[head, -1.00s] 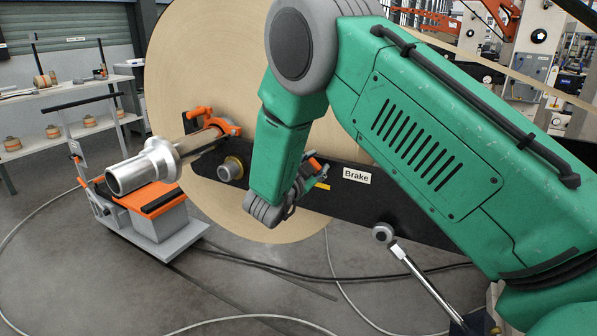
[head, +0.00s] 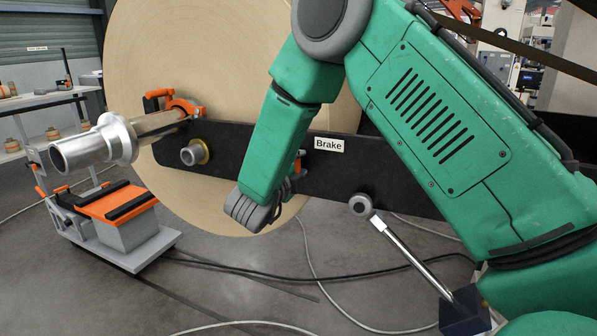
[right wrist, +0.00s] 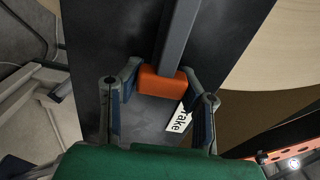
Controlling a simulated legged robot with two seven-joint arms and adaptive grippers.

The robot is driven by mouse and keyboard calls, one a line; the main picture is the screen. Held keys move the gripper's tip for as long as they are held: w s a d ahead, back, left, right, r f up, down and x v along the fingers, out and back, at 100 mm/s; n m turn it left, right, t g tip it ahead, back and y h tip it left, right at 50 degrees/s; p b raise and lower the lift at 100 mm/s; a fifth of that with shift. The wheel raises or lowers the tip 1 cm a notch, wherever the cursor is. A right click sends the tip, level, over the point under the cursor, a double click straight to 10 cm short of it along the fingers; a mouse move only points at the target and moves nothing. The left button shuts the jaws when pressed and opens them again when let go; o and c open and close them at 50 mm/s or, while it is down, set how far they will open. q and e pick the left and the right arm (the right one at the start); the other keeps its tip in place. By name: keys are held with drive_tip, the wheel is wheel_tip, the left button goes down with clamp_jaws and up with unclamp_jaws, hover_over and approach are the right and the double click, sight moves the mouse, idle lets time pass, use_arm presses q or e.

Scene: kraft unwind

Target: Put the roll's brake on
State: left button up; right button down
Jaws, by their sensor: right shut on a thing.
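The black arm (head: 395,180) with the white "Brake" label (head: 329,144) runs across the front of the big kraft roll (head: 200,70). In the right wrist view, a grey lever (right wrist: 181,35) with an orange end (right wrist: 162,84) lies in front of the dark plate, and part of the label (right wrist: 178,122) shows beyond it. My right gripper (right wrist: 163,90) is shut on the orange end, one finger on each side. In the head view, my right gripper (head: 287,193) is mostly behind my wrist, left of and below the label; the lever is mostly hidden. My left gripper is not in view.
A metal shaft end (head: 95,148) with an orange clamp (head: 180,106) sticks out at the left. An orange-topped trolley (head: 118,205) stands below it. A round-knobbed metal rod (head: 400,245) rises at the lower right. Cables cross the floor.

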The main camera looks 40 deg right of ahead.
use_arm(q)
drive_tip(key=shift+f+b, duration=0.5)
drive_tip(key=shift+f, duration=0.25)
use_arm(e)
drive_tip(key=shift+s+a+f+m, duration=0.1)
drive_tip(key=shift+a+f+m, duration=0.2)
drive_tip(key=shift+f, duration=0.4)
drive_tip(key=c, duration=1)
unclamp_jaws()
drive_tip(key=shift+c, duration=0.2)
drive_tip(key=shift+a+r, duration=0.25)
drive_tip(key=shift+r, duration=0.05)
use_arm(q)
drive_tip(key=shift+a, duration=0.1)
use_arm(e)
drive_tip(key=v, duration=1.1)
drive_tip(key=shift+s+a+f, duration=0.15)
drive_tip(key=shift+a+f, duration=0.05)
drive_tip(key=shift+a, duration=0.1)
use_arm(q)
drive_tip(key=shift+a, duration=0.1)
use_arm(e)
drive_tip(key=shift+a, duration=0.1)
